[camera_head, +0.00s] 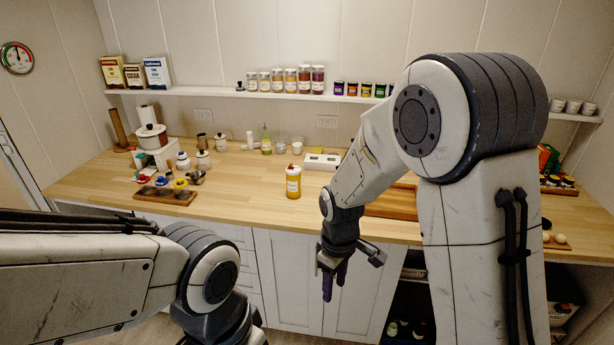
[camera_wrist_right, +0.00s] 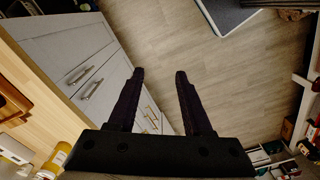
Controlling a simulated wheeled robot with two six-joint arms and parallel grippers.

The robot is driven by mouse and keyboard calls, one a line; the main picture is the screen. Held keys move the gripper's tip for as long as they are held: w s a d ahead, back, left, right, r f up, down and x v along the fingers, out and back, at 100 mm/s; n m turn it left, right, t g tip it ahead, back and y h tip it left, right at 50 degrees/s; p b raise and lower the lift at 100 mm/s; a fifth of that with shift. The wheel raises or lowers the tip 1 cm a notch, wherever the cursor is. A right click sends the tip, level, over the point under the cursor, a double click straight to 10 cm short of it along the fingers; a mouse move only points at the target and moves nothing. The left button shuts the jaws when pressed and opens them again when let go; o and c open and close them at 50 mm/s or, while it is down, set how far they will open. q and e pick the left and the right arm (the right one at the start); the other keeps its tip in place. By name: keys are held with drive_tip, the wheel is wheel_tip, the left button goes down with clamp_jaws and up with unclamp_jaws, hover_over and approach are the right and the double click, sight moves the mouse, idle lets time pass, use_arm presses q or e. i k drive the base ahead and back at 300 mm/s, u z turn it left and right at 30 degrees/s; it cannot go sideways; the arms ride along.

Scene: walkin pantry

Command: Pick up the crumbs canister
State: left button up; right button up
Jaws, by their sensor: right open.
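A yellow canister with a white label and a pale cap (camera_head: 293,183) stands upright on the wooden counter, near its front edge. Its label is too small to read, so I cannot tell if it is the crumbs canister. What looks like the same canister shows at the lower left of the right wrist view (camera_wrist_right: 52,160). My right gripper (camera_head: 334,284) hangs in front of the counter, below its top, to the right of and apart from the canister. In the right wrist view its fingers (camera_wrist_right: 160,74) are apart and empty, above the floor. My left arm enters at lower left; its fingers are out of frame.
The counter (camera_head: 235,185) has free room around the yellow canister. A tray with colourful-topped items (camera_head: 165,196) and small white jars stand to its left. A white box (camera_head: 322,161) and a wooden board (camera_head: 392,201) lie to its right. A wall shelf (camera_head: 215,93) holds jars and boxes.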

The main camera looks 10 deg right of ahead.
sight(293, 178)
drive_tip(key=z, duration=0.05)
drive_tip(key=i, duration=1.95)
drive_tip(key=u, duration=0.25)
